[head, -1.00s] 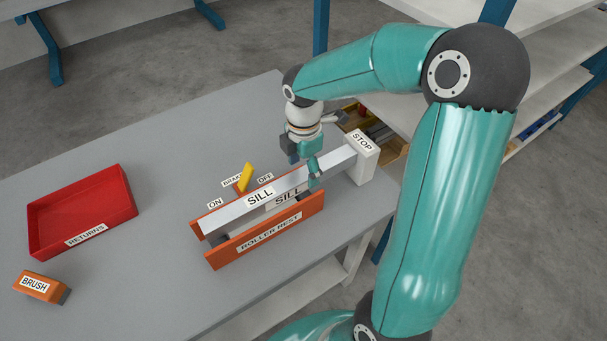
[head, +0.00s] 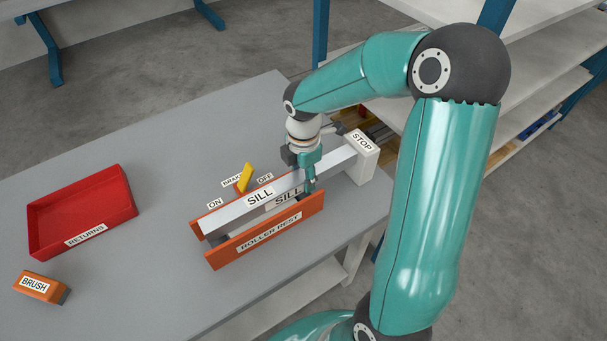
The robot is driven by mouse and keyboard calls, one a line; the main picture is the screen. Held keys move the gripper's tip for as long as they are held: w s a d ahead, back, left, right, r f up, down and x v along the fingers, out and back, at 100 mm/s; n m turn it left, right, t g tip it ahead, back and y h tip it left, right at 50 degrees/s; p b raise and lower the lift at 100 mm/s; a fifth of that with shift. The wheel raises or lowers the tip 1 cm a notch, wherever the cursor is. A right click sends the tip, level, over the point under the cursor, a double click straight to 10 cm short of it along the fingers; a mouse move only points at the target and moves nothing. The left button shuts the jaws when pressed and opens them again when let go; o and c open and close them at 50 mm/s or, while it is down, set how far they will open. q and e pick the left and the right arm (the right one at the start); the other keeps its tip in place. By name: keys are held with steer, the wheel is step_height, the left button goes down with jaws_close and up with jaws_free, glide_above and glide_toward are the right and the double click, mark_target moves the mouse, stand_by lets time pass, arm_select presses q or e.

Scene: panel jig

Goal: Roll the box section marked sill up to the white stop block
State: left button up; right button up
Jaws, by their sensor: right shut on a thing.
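The box section marked SILL (head: 233,208) is a long pale grey bar. It lies along the orange roller rest (head: 232,256), and its right end reaches the white stop block (head: 366,171); I cannot tell whether they touch or a small gap is left. My right gripper (head: 307,180) is shut on the box section from above, toward its right part. The fingers partly hide the bar there. The yellow brake lever (head: 245,177) stands behind the rest between the ON and OFF labels, its top leaning toward OFF. My left gripper is not in view.
A red returns tray (head: 128,213) lies at the left of the grey table (head: 160,285). An orange brush (head: 42,287) lies in front of it. Shelves (head: 550,60) stand behind at the right. The table between tray and rest is clear.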

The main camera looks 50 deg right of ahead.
jaws_close()
steer(key=o, duration=1.2)
jaws_free()
step_height(320, 180, up, 12)
steer(key=shift+f, duration=0.1)
